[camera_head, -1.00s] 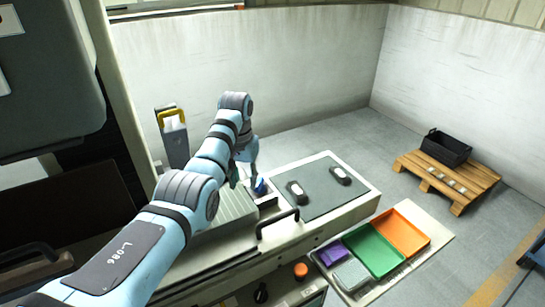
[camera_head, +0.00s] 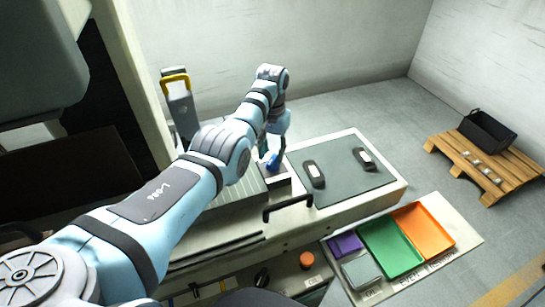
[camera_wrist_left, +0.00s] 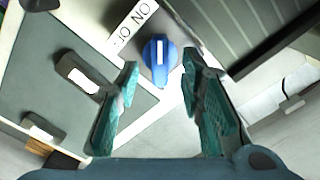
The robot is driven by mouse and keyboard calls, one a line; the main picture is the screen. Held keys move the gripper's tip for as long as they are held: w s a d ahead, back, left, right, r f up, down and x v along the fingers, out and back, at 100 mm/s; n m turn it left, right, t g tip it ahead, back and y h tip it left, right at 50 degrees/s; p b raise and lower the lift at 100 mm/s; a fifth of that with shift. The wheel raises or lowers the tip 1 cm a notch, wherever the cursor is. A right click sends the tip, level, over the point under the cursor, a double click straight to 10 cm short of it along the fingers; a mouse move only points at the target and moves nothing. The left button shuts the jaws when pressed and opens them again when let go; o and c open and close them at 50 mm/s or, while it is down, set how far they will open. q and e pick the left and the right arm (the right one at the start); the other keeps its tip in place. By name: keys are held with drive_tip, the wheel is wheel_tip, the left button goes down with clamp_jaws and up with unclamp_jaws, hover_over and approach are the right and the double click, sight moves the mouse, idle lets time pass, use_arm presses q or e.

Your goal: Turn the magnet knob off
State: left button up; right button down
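The magnet knob (camera_wrist_left: 158,62) is blue with a white mark. It sits beside a white label (camera_wrist_left: 130,27) reading "ON" and a second word partly cut off by the view angle. The mark points toward the top of the left wrist view, near the "ON" end. My left gripper (camera_wrist_left: 160,66) is open, one teal finger on each side of the knob, with gaps to both. In the head view the left gripper (camera_head: 270,158) is over the knob (camera_head: 274,161), mostly hiding it. My right gripper is not in view.
A black handle (camera_head: 288,207) stands in front. Green (camera_head: 390,250) and orange (camera_head: 424,232) trays are lower right. A pallet (camera_head: 480,165) holds a black crate (camera_head: 487,133).

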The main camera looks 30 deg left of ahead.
sight(272, 162)
use_arm(q)
wheel_tip(272, 162, down, 3)
drive_tip(key=shift+w+r+b, duration=0.1)
drive_tip(key=shift+b, duration=0.2)
drive_tip(key=shift+r, duration=0.1)
clamp_jaws()
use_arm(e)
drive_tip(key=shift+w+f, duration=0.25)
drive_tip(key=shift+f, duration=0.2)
